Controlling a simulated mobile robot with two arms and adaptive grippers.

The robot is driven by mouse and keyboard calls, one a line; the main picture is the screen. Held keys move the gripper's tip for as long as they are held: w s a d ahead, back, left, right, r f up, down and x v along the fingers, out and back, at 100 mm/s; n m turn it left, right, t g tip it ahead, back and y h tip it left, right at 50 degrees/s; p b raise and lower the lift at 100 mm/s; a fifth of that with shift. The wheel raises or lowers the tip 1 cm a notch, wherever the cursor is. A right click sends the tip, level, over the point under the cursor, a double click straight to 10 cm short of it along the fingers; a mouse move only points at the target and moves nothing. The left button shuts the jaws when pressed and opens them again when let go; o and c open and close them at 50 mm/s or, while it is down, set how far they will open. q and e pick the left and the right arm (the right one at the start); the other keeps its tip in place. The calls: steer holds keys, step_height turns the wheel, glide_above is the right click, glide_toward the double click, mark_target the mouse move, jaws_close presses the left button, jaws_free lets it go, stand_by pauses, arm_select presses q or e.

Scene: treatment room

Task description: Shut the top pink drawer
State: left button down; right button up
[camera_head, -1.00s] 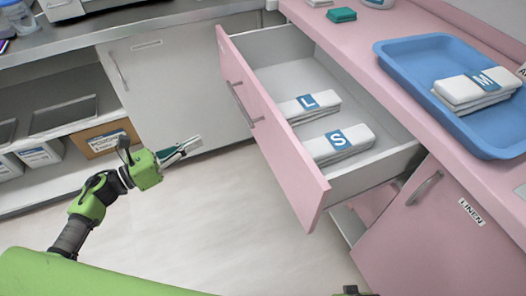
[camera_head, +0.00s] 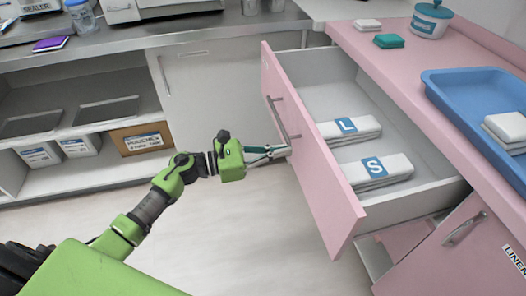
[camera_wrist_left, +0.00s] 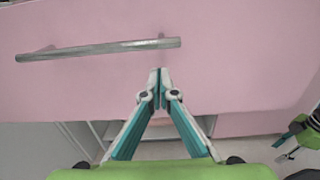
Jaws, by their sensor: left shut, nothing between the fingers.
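The top pink drawer (camera_head: 322,172) is pulled well out of the pink cabinet, with folded white packs labelled L (camera_head: 348,130) and S (camera_head: 377,170) inside. Its metal handle (camera_head: 283,118) is on the front panel. My left gripper (camera_head: 287,151) is shut and empty, its tips close to the drawer front near the handle's lower end. In the left wrist view the drawer front (camera_wrist_left: 235,65) fills the upper part, with the handle above and left of the fingertips (camera_wrist_left: 159,75). I cannot tell whether the tips touch it. Part of my right arm's gripper (camera_wrist_left: 288,152) shows small at the right edge; its jaws are unclear.
A blue tray (camera_head: 436,91) with a white pack stands on the pink counter (camera_head: 375,56). A lower pink door (camera_head: 440,262) marked LINEN has its own handle. Grey cabinets and shelves with boxes stand behind on the left. The floor before the drawer is clear.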

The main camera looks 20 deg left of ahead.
arm_select(q)
steer(key=shift+x, duration=0.85)
arm_select(e)
steer(key=shift+s+f, duration=0.15)
steer(key=shift+f, duration=0.15)
arm_select(q)
steer(key=shift+w+d, duration=0.1)
